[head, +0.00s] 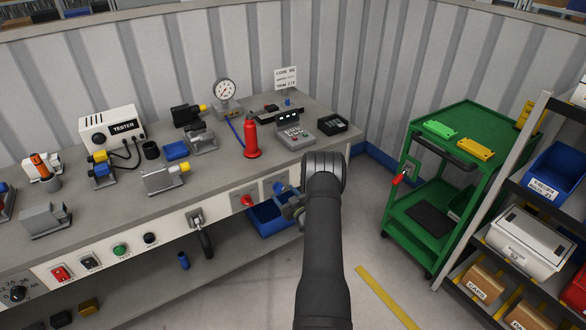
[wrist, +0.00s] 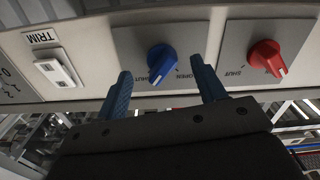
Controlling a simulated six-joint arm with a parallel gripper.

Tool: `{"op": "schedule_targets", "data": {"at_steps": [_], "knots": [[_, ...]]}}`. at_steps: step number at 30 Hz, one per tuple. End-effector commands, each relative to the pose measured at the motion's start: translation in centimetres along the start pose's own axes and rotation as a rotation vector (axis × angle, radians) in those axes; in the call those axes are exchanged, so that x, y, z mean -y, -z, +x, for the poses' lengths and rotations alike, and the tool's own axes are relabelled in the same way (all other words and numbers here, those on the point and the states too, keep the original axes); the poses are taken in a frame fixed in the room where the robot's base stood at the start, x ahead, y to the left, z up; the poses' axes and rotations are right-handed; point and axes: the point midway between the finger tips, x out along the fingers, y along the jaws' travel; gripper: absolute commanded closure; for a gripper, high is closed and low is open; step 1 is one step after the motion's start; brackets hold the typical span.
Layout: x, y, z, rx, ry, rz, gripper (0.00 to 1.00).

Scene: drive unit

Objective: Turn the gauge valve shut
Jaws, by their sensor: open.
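Two valve knobs sit on the bench's front panel; no readable label says which is the gauge valve. The blue knob (wrist: 161,62) has a white pointer tip aimed down and slightly left in the wrist view, with OPEN to its right. It also shows in the head view (head: 280,187). The red knob (wrist: 267,56) is to its right in the wrist view, left of it in the head view (head: 247,200). My gripper (wrist: 163,88) is open and empty, one finger on each side of the blue knob, with visible gaps. Contact cannot be told.
A pressure gauge (head: 225,91) stands on the bench, with a blue hose (head: 236,132) near it. A white TRIM switch (wrist: 54,72) is left of the blue knob in the wrist view. A blue bin (head: 268,221) sits below the panel. A green cart (head: 478,128) stands right.

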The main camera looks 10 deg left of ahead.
Motion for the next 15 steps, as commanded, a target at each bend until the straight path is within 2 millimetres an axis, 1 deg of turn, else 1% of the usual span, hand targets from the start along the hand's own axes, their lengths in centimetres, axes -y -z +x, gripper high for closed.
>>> {"op": "schedule_targets", "data": {"at_steps": [1,2,3,9,12,15], "knots": [[-0.3,-0.2,-1.4,0.005,-0.002,-0.052,0.36],[-0.3,-0.3,-2.2,0.007,-0.001,-0.093,0.36],[-0.4,-0.4,-3.5,0.008,-0.002,-0.154,0.36],[-0.2,-0.2,-10.1,0.009,0.002,-0.472,0.36],[0.1,0.1,-12.6,0.004,0.0,-0.599,0.36],[0.4,0.5,-14.3,0.001,-0.001,-0.688,0.36]]}}
